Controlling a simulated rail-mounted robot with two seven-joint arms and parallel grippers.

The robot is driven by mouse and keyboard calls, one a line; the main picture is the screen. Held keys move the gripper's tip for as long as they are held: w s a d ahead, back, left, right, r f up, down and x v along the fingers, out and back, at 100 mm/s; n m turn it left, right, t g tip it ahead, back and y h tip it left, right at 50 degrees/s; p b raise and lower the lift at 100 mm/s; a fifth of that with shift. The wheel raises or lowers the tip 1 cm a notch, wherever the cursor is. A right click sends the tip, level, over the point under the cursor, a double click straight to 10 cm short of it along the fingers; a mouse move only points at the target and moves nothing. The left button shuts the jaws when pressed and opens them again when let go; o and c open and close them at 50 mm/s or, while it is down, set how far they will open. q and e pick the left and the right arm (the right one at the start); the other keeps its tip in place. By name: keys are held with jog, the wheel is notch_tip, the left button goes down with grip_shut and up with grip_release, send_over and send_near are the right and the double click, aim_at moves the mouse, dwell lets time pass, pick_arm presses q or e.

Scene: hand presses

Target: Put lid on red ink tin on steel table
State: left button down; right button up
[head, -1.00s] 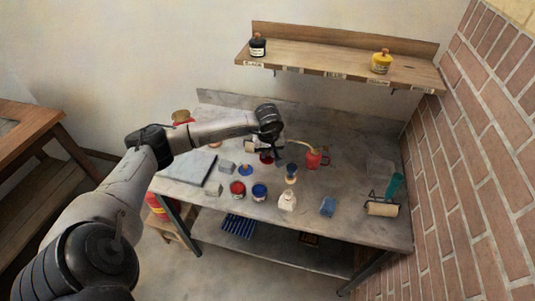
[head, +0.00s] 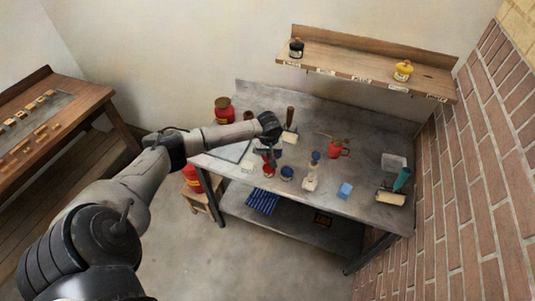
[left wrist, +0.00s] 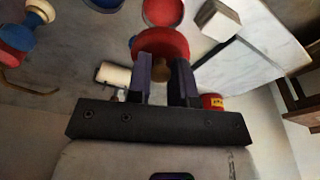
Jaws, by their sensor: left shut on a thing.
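My left gripper (left wrist: 168,85) is shut on the knob of a red lid (left wrist: 160,42) in the left wrist view. The lid is held above the steel table, apart from the open red ink tin (left wrist: 163,12), which shows just beyond it. In the head view, my left gripper (head: 266,150) is over the left part of the steel table (head: 325,192), just behind the red ink tin (head: 268,170). The held lid is small and partly hidden there. My right gripper is not in view.
A blue tin (head: 287,173) stands close right of the red tin. A wooden shelf (head: 350,66) hangs above the table.

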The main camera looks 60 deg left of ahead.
aim_at(269, 156)
pick_arm(q)
jog(key=shift+s+f, duration=0.15)
jog(key=shift+f, duration=0.15)
jog(key=shift+f+b, duration=1.25)
jog(key=shift+f, duration=0.9)
jog(key=shift+f+b, duration=0.8)
jog(key=shift+b, duration=0.05)
jog(key=shift+d+b, duration=0.1)
jog(key=shift+b, duration=0.2)
jog(key=shift+f+b, duration=0.2)
jog(key=shift+b, duration=0.35)
